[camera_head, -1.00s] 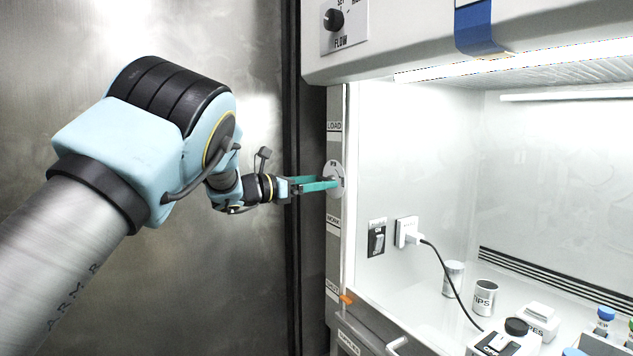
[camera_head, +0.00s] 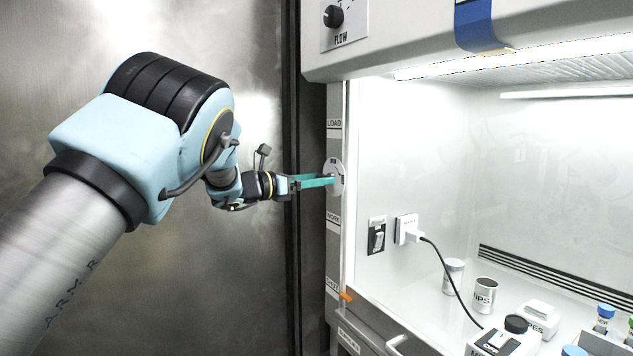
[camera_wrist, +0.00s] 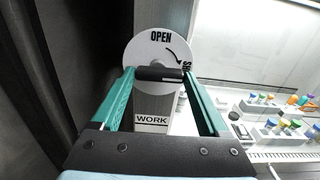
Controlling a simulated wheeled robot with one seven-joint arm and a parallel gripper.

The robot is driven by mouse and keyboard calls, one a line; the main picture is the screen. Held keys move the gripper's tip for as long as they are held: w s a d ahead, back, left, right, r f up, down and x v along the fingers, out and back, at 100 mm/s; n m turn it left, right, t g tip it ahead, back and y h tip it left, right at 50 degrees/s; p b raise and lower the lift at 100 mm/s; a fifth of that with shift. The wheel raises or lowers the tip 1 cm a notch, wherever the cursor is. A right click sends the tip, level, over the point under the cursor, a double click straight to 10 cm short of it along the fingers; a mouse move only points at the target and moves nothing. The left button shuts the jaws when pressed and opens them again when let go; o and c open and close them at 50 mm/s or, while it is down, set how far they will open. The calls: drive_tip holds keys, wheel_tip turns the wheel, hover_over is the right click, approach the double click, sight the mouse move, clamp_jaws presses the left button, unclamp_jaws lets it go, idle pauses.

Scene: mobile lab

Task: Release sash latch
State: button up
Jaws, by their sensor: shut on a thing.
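The sash latch is a round, pale disc (camera_wrist: 150,50) on the hood's left post, marked OPEN with a curved arrow and a second word partly hidden at its right. A short black handle bar (camera_wrist: 160,74) lies nearly level across its lower part. My gripper (camera_wrist: 157,76) has its two green fingers at the two ends of this bar and is shut on it. In the head view the latch disc (camera_head: 340,176) shows edge-on at the tips of my gripper (camera_head: 333,180), and the fingers hide the handle.
The post carries LOAD and WORK (camera_wrist: 152,119) labels, with an orange pointer (camera_head: 346,297) lower down. Right of it, inside the lit hood, are a switch (camera_head: 376,236), a plug with a cable (camera_head: 407,229), cups (camera_head: 485,294) and bottles. A dark metal wall (camera_head: 250,100) stands to the left.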

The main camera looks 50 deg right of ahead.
drive_tip(key=shift+f, duration=0.1)
drive_tip(key=n+b, duration=0.1)
drive_tip(key=n, duration=0.5)
drive_tip(key=n+b, duration=0.1)
drive_tip(key=n, duration=0.4)
drive_tip(key=n+b, duration=0.2)
drive_tip(key=n, duration=0.4)
drive_tip(key=shift+w+r+n, duration=0.2)
drive_tip(key=shift+r+n, duration=0.05)
drive_tip(key=shift+n, duration=0.05)
idle(0.5)
drive_tip(key=o, duration=1.2)
drive_tip(key=shift+o, duration=0.2)
